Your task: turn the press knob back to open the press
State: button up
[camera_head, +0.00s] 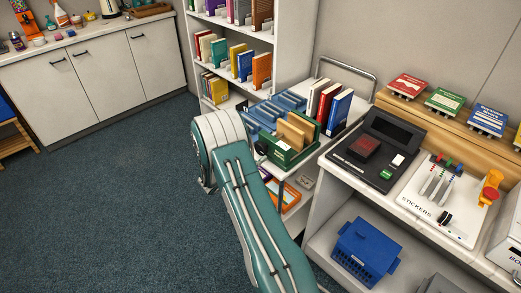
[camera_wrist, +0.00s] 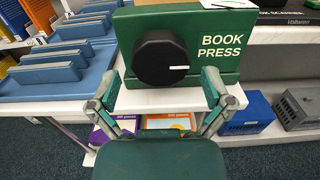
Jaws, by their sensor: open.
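The green book press (camera_wrist: 205,20) stands on a white cart top in the wrist view, its "BOOK PRESS" lettering facing me. Its round black knob (camera_wrist: 158,58) is on the front face, with a white mark pointing right. My gripper (camera_wrist: 161,88) is open and empty, its two fingers spread on either side below the knob, apart from it. In the head view the green press (camera_head: 285,157) is beside the end of my arm, with tan boards (camera_head: 296,128) standing in it.
A blue slotted rack (camera_head: 272,111) is left of the press. Upright books (camera_head: 330,103) stand behind it. To the right are a black device (camera_head: 372,150) and a sticker board (camera_head: 440,205) on a white counter, with a blue crate (camera_head: 366,252) below. The carpet at left is clear.

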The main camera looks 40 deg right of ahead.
jog(key=shift+w+d, duration=0.1)
jog(key=shift+d, duration=1)
jog(key=shift+c, duration=0.3)
jog(key=c, duration=0.9)
jog(key=shift+c, duration=0.2)
